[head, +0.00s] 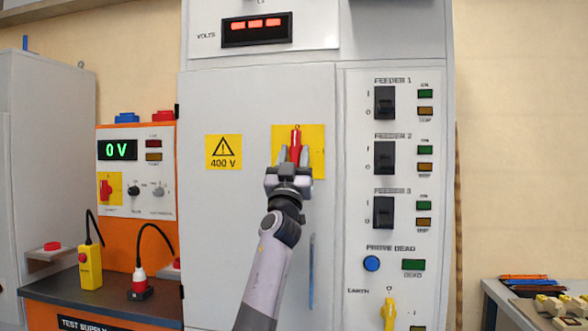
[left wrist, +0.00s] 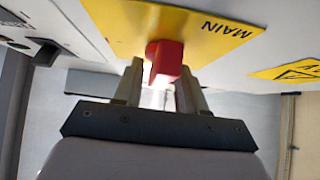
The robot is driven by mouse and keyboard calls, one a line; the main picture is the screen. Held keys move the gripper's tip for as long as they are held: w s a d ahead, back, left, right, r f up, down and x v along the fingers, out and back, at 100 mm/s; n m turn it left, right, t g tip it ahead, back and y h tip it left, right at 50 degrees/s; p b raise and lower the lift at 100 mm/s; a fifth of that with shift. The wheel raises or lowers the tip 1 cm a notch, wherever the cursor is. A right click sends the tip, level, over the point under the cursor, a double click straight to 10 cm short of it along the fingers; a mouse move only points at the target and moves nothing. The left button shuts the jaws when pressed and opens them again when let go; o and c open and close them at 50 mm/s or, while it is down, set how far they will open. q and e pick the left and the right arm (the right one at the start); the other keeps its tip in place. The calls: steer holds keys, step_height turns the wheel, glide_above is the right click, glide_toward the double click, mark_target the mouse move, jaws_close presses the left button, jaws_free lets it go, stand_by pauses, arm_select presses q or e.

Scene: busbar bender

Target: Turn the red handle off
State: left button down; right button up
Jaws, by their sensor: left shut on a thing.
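The red handle (head: 295,138) sits on a yellow plate (head: 315,165) on the grey cabinet door, and its visible upper end points up toward the mark at the plate's top. My left gripper (head: 294,157) reaches up to it from below and is shut on its lower part. In the left wrist view the red handle (left wrist: 164,62) shows between the two fingers (left wrist: 157,92), in front of the yellow plate marked MAIN (left wrist: 190,25). The fingers hide part of the handle. My right gripper is in neither view.
A vertical door handle (head: 311,270) is right of my left forearm. Feeder switches (head: 384,157) and a yellow earth handle (head: 389,313) are on the right panel. An orange test supply (head: 125,240) with yellow and red probes stands left. A 400 V sign (head: 223,152) is beside the plate.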

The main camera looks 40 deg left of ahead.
arm_select(q)
steer(key=shift+n+g+y, duration=0.3)
steer(key=shift+n+y, duration=0.1)
steer(key=shift+y, duration=0.1)
steer(key=shift+r, duration=0.1)
steer(key=c, duration=1)
jaws_free()
steer(key=v, duration=0.7)
steer(key=shift+b, duration=0.35)
